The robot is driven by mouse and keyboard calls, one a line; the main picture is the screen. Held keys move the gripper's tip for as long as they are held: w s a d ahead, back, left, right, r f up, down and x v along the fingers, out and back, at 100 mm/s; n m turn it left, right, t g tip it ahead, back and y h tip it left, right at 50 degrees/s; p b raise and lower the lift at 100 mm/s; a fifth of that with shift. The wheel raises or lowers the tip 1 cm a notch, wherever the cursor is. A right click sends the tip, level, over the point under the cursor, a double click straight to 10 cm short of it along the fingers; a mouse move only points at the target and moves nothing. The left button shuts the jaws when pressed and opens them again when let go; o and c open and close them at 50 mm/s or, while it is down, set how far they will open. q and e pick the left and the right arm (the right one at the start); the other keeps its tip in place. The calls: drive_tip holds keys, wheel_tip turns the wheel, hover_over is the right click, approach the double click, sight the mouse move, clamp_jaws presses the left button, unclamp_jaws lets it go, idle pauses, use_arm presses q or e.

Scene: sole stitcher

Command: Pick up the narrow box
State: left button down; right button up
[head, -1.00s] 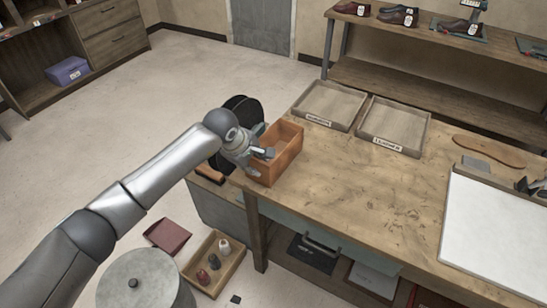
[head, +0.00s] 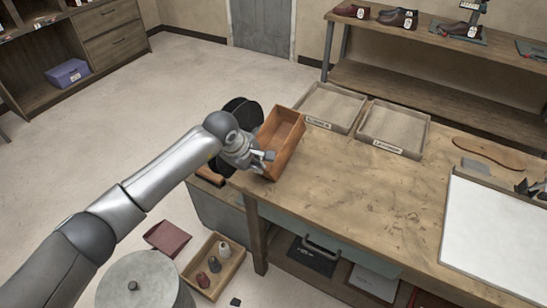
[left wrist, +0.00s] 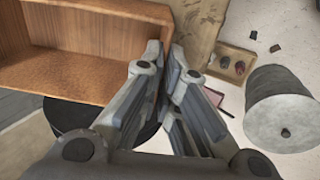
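The narrow box (head: 286,128) is an open-topped brown wooden box at the left end of the workbench in the head view. It is tilted and looks raised off the bench top at least in part. My left gripper (head: 265,157) is at its near left side, with its fingers closed on the box wall. In the left wrist view the box (left wrist: 80,76) fills the upper left, and its end wall runs in between the fingertips (left wrist: 165,52). Whether its lower edge still touches the bench is hard to tell. My right gripper is not in view.
Two shallow labelled trays (head: 333,106) (head: 394,129) lie on the workbench (head: 340,190) just right of the box. A white board (head: 497,235) lies at the right. On the floor are a small tray of spools (head: 231,272) and a grey drum (head: 146,287). The bench middle is clear.

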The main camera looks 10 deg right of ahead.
use_arm(q)
drive_tip(key=shift+r, duration=0.15)
drive_tip(key=shift+r+p, duration=1.3)
drive_tip(key=shift+r, duration=1.65)
